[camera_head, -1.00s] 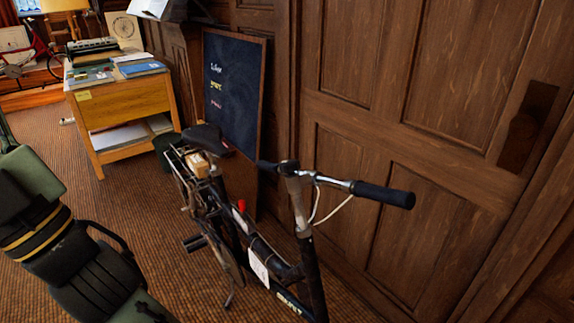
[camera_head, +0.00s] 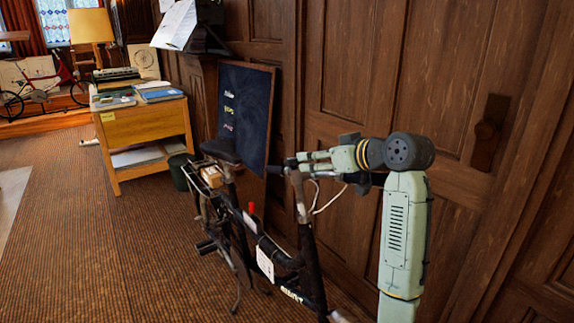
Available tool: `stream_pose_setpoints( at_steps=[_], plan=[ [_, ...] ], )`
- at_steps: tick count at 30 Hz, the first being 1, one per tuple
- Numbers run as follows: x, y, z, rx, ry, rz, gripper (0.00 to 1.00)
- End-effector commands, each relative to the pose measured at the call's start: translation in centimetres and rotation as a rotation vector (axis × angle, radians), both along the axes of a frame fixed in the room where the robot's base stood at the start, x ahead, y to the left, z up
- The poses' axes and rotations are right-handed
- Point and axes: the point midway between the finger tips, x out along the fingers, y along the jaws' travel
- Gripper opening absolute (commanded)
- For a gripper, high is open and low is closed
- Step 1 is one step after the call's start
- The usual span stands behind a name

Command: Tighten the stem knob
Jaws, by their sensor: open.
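A dark bicycle (camera_head: 283,258) stands by the wooden doors, its stem (camera_head: 299,192) upright in the middle of the head camera view. The stem top and most of the right handlebar are behind my arm. I cannot make out a separate knob on the stem. A small red knob-like part (camera_head: 251,208) stands up from the bicycle frame, behind the stem. My gripper (camera_head: 304,157) is at the left end of my pale green arm, close to the stem top. It is open; its fingers are small and I cannot tell whether they touch the bicycle.
A wooden door (camera_head: 455,75) with a dark handle plate (camera_head: 489,132) is close behind my arm. A chalkboard (camera_head: 246,112) leans behind the saddle. A wooden desk (camera_head: 147,128) with papers stands at the back left. The carpet (camera_head: 90,235) left of the bicycle is clear.

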Motion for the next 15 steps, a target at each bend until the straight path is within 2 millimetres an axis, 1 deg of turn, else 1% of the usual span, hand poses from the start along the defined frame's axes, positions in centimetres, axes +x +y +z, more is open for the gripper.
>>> stream_pose_setpoints(
  at_steps=[5,12,15],
  plan=[
    [1.7,1.6,-0.8,0.0,0.005,0.004,0.56],
    [5.0,4.2,-2.5,0.001,0.004,0.002,0.56],
    [6.2,5.1,-3.1,0.0,0.003,0.001,0.56]
  ],
)
